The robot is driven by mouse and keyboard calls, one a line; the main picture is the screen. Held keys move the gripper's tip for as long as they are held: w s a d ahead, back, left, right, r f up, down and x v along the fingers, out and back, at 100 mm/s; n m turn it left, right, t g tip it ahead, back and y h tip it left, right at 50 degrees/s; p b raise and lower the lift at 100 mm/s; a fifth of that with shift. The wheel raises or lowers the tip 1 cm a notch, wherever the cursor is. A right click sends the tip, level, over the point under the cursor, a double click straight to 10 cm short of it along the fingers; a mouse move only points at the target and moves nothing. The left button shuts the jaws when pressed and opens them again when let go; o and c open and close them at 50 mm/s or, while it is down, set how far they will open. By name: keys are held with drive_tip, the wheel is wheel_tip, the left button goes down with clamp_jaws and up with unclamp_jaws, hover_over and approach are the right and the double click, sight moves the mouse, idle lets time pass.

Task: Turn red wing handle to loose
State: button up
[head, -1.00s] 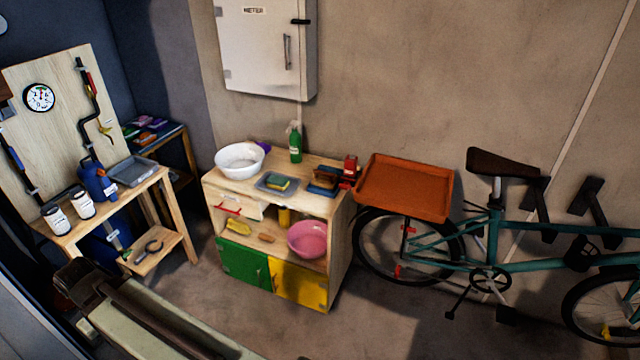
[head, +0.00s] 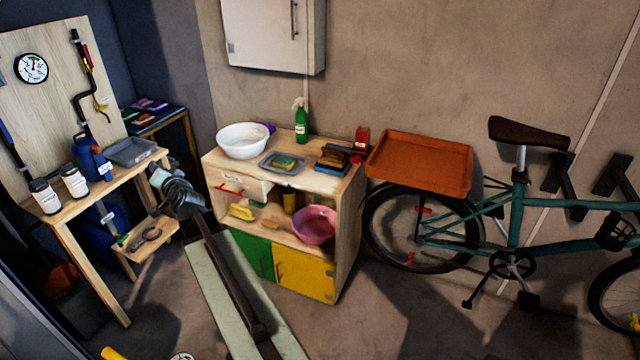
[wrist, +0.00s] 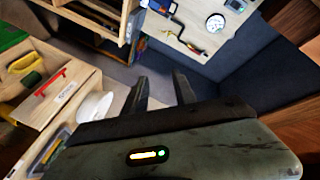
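I cannot tell for sure which part is the red wing handle. A small red part (head: 88,57) sits high on the dark pipe (head: 80,105) on the wooden board, with a yellow lever (head: 102,101) lower down. Small red parts (head: 424,210) also show at the bicycle's rear wheel. My gripper (head: 164,172) is between the workbench and the cabinet, apart from all of these. In the wrist view my gripper (wrist: 160,78) has its two dark fingers apart with nothing between them. The board's yellow lever (wrist: 195,51) shows beyond them.
The workbench (head: 62,215) with jars stands left. The cabinet (head: 352,235) carries a white bowl (head: 242,141) and has a red drawer handle (head: 229,190). The bicycle (head: 515,225) and an orange tray (head: 420,162) stand right. Some floor (head: 400,310) is clear in front.

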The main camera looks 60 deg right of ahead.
drive_tip(key=s+d+m+g+h+b, duration=0.2)
drive_tip(key=s+d+m+h, duration=0.45)
drive_tip(key=d, duration=0.65)
drive_tip(key=m+g+h+b, duration=0.4)
drive_tip(key=m+g+b, duration=0.3)
drive_tip(key=m+g, duration=1.2)
approach(354, 162)
drive_tip(key=d, duration=0.1)
drive_tip(key=x, duration=0.8)
drive_tip(key=shift+s, duration=0.1)
clamp_jaws()
